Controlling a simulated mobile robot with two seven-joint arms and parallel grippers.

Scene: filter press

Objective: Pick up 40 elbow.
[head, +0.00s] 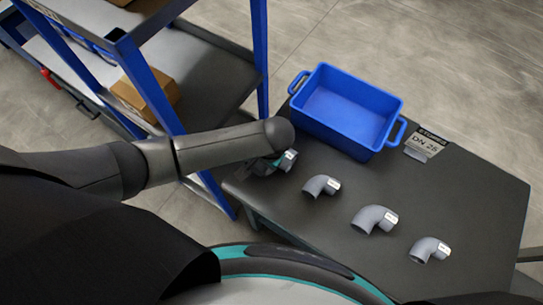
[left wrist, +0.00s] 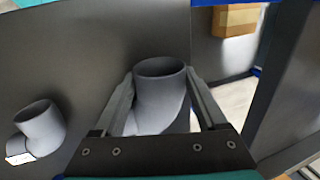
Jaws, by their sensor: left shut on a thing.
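My left gripper (head: 272,166) is at the table's left end, mostly hidden under my forearm in the head view. It is shut on a grey pipe elbow (head: 287,160), whose white label shows beside the fingers. In the left wrist view this elbow (left wrist: 160,98) stands between the two fingers (left wrist: 160,105) with its round opening up. I cannot tell whether it touches the table. Three more grey elbows lie in a slanting row: a near-left one (head: 320,186), a middle one (head: 373,218) and a right one (head: 428,250). Their size marks are too small to read. My right gripper is out of view.
A blue bin (head: 345,112), empty, stands at the back of the dark table (head: 460,205). A sign reading DN 25 (head: 424,145) stands right of it. A blue-posted shelf (head: 262,60) with a cardboard box (head: 147,92) is at the left. The table's right part is clear.

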